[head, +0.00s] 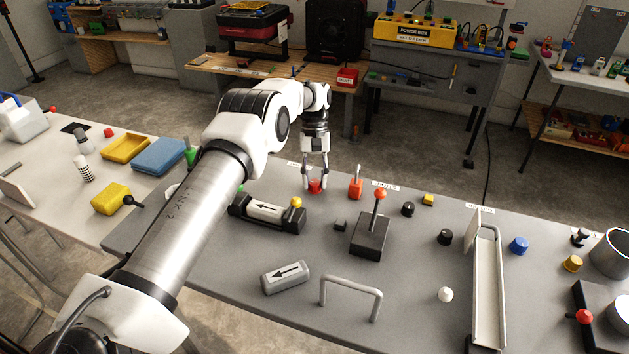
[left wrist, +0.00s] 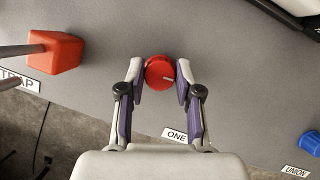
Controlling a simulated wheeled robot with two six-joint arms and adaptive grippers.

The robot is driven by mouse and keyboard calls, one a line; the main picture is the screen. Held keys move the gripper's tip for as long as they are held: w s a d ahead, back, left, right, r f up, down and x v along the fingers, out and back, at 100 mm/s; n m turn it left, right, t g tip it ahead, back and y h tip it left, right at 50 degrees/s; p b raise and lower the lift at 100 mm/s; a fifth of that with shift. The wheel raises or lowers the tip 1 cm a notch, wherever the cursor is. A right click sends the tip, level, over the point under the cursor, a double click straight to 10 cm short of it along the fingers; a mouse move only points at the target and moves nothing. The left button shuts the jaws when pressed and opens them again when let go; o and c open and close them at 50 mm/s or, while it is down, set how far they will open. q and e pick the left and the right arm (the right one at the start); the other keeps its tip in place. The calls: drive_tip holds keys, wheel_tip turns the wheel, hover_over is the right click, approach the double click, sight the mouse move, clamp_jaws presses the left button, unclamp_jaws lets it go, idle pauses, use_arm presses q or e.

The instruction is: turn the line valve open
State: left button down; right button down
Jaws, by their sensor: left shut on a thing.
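The pale line runs roughly sideways in the left wrist view. My right gripper is not in view.
An orange-red block with a stem (head: 355,187) stands right of the knob. A black lever box (head: 370,238) with a red ball is nearer. A grey handle (head: 351,286) stands in front.

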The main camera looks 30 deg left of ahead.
sight(315, 181)
use_arm(q)
drive_tip(key=shift+f+m, duration=0.1)
drive_tip(key=shift+m, duration=0.4)
drive_tip(key=c, duration=0.8)
unclamp_jaws()
wheel_tip(315, 181, up, 10)
